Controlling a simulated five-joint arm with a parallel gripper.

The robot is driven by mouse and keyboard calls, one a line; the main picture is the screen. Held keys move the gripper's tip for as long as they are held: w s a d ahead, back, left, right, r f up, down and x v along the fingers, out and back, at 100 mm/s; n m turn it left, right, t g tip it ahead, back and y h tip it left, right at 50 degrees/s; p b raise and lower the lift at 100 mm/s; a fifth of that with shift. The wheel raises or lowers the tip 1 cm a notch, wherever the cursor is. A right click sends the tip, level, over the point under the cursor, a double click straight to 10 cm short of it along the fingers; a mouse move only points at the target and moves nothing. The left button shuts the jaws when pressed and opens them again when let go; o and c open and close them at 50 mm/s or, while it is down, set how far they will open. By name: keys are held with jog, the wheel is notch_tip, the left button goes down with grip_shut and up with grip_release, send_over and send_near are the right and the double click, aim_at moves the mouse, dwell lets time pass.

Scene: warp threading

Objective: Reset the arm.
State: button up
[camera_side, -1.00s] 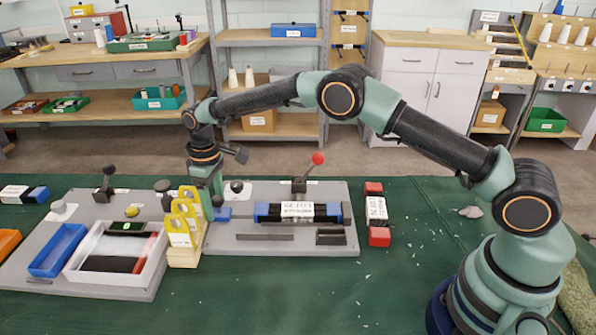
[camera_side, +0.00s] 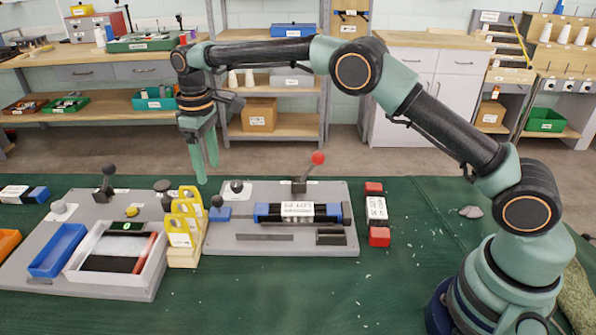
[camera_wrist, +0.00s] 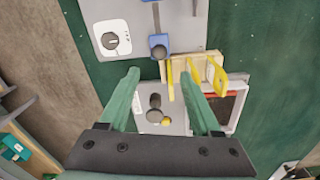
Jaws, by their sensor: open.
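My gripper (camera_side: 206,160) hangs pointing down above the bench, behind the yellow tools in the side view. Its two green fingers are apart with nothing between them, and they also show spread in the wrist view (camera_wrist: 164,84). Below it, several yellow tools (camera_side: 183,218) stand upright in a wooden block (camera_side: 186,256); they also show in the wrist view (camera_wrist: 219,76). The grey plate (camera_side: 284,246) to the right bears a blue-ended cylinder with a white label (camera_side: 297,211), a red-knobbed lever (camera_side: 318,159) and a blue slider with a dark knob (camera_side: 218,208).
A left grey plate (camera_side: 60,283) carries a blue tray (camera_side: 58,250), a white box (camera_side: 150,262) and knobbed levers. A red-ended labelled block (camera_side: 376,213) lies right of the plates. Green cloth is clear in front. Shelves and cabinets stand behind.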

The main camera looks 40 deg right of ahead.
jog(key=shift+r, duration=0.65)
jog(key=s+d+r+m+t, duration=0.3)
jog(key=s+d+r, duration=0.7)
jog(key=r, duration=0.3)
jog(key=s+d+f+m+t, duration=0.1)
jog(key=s+d+f+m, duration=0.1)
jog(key=s, duration=0.6)
jog(key=s+d+f+m+t, duration=0.1)
jog(key=s+d, duration=0.3)
jog(key=s, duration=0.4)
jog(key=shift+d+f+m+t, duration=0.3)
jog(key=shift+d+f+m, duration=0.05)
jog(key=shift+f+m, duration=0.05)
